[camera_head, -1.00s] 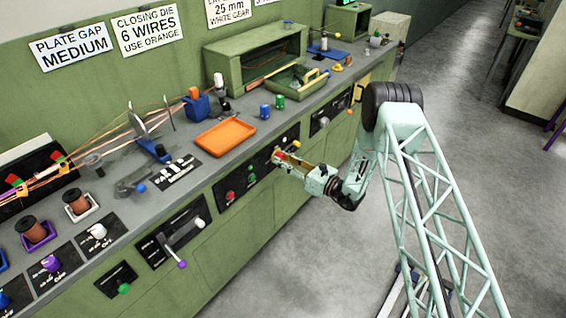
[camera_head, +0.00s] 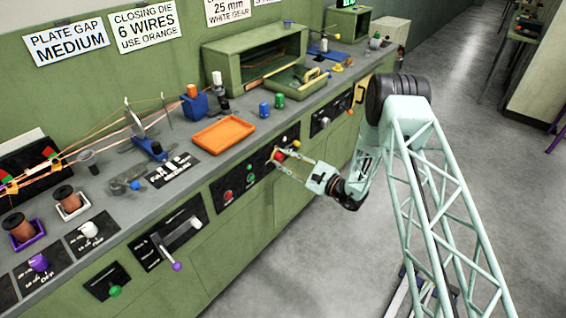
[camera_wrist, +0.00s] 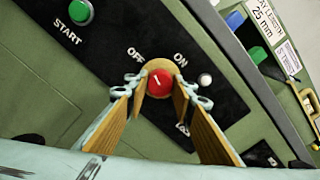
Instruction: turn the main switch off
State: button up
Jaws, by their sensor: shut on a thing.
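The main switch is a red round knob (camera_wrist: 160,84) on a yellow backing, on a black panel marked OFF at its upper left and ON at its upper right. A short white mark on its face leans toward the OFF side. My gripper (camera_wrist: 159,92) has its fingers on both sides of the knob, shut on it. In the head view my gripper (camera_head: 283,160) reaches the bench's front panel, and the red knob (camera_head: 279,155) shows at its fingertips.
A green START button (camera_wrist: 80,11) sits to the left on the panel, and a small white lamp (camera_wrist: 204,79) right of the knob. An orange tray (camera_head: 223,133) lies on the bench above. A purple-tipped lever (camera_head: 176,266) juts out farther left. The aisle floor is clear.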

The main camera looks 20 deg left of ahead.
jog(key=shift+n+b, duration=0.7)
jog(key=shift+n, duration=1.1)
jog(key=o, duration=0.8)
jog(key=shift+o, duration=0.2)
jog(key=shift+d, duration=0.1)
jog(key=v, duration=1.1)
jog(key=shift+s+d, duration=0.2)
jog(key=shift+d, duration=0.15)
jog(key=shift+r, duration=0.15)
